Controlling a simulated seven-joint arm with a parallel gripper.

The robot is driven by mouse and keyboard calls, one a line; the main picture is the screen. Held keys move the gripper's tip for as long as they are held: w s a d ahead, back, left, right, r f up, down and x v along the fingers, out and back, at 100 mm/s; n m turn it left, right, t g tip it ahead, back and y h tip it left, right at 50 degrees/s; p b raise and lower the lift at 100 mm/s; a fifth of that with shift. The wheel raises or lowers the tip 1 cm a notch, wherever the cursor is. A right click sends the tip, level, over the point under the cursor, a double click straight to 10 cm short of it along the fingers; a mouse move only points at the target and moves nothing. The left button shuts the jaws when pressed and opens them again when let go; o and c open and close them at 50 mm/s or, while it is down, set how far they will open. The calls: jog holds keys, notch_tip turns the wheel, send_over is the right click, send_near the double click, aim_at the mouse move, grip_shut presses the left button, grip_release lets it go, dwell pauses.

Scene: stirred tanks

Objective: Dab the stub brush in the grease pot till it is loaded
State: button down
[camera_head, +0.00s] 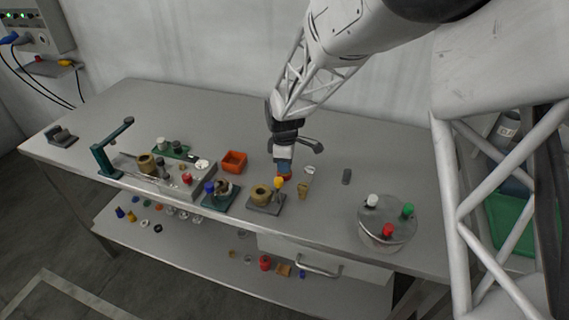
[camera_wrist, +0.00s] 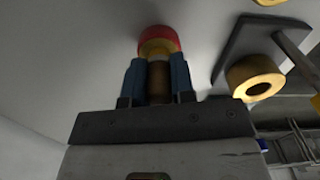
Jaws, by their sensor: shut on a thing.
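My gripper (camera_head: 284,165) points down over the middle of the bench with its blue fingers shut. In the wrist view, the fingers (camera_wrist: 158,82) close on a short brown handle (camera_wrist: 158,76), which I take to be the stub brush. Just beyond the fingertips is a round red-rimmed thing with yellow inside (camera_wrist: 158,34), likely the grease pot. In the head view a bit of red (camera_head: 285,176) shows right under the fingers. The brush's bristle end is hidden, and I cannot tell whether it touches the grease.
A dark plate with a tan ring (camera_head: 260,194) and a yellow-topped post (camera_head: 278,184) stands close by at the front left. A wooden piece (camera_head: 303,189) lies to the right. An orange tray (camera_head: 234,161) is to the left. A round stand with coloured caps (camera_head: 388,219) is at the right.

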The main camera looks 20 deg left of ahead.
jog(key=shift+r, duration=3.35)
jog(key=shift+w, duration=0.15)
jog(key=w+d+r+m, duration=0.3)
jog(key=w+d+m, duration=0.2)
jog(key=w+d, duration=0.4)
jog(key=w+d+r+m, duration=0.2)
jog(key=w+d+m, duration=0.5)
jog(key=d, duration=0.4)
jog(key=w+d+r+m, duration=0.2)
jog(key=w+d+m, duration=0.2)
jog(key=d, duration=0.6)
jog(key=w+d+r+m, duration=0.3)
jog(key=w+d+m, duration=0.1)
jog(key=d, duration=0.7)
jog(key=shift+w+d, duration=0.25)
jog(key=shift+w, duration=0.05)
